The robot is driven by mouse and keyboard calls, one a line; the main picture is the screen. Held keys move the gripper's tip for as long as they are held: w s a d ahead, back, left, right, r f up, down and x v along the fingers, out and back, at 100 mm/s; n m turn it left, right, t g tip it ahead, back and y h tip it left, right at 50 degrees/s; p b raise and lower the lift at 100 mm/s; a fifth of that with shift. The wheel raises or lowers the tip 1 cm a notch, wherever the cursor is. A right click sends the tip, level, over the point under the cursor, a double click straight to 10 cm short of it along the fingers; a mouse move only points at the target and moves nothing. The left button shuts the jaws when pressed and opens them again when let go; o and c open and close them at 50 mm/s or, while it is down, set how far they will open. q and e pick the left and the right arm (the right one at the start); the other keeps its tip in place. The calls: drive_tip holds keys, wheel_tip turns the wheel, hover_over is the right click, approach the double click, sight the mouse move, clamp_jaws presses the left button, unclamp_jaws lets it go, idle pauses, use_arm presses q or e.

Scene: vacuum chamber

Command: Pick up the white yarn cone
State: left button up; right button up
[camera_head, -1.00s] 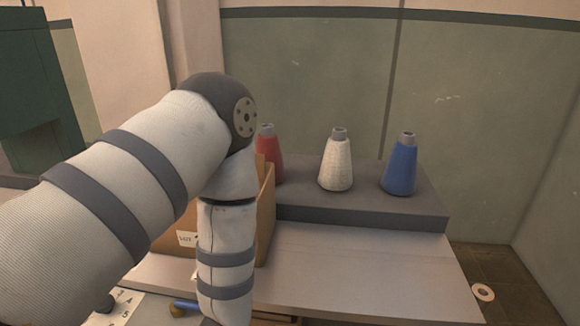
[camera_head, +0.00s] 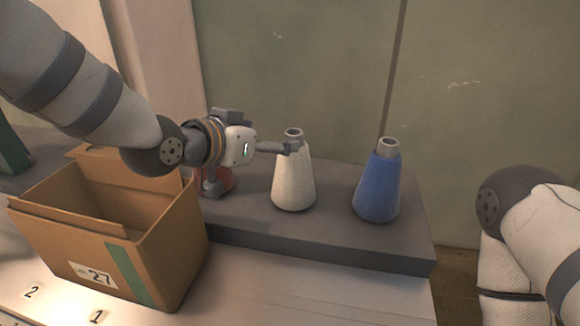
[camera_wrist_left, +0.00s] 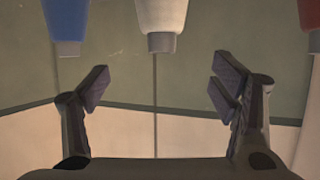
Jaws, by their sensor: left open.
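The white yarn cone (camera_head: 294,182) stands upright on the grey raised shelf (camera_head: 325,235), between the blue cone and the red cone. My left gripper (camera_head: 288,147) reaches in from the left at the height of the cone's upper part. One finger overlaps the cone's neck in the head view; I cannot tell whether it touches. In the left wrist view, which is upside down, the open fingers (camera_wrist_left: 160,88) are spread wide, and the white cone (camera_wrist_left: 162,17) lies beyond them, roughly centred. My right arm shows at the right edge, but its gripper is out of frame.
The blue cone (camera_head: 378,185) stands to the right. The red cone (camera_head: 227,181) is mostly hidden behind my left gripper. An open cardboard box (camera_head: 60,235) sits in front at the left, on the pale table (camera_head: 300,290). The shelf front is clear.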

sight(294, 169)
use_arm(q)
drive_tip(key=b+x, duration=0.2)
drive_tip(key=x, duration=0.9)
drive_tip(key=shift+f, duration=0.45)
use_arm(e)
drive_tip(key=shift+g, duration=0.7)
drive_tip(key=s+f, duration=0.3)
drive_tip(key=shift+s+a, duration=0.1)
drive_tip(key=shift+s, duration=0.15)
use_arm(q)
drive_tip(key=c, duration=1.8)
clamp_jaws()
drive_tip(key=shift+r, duration=0.1)
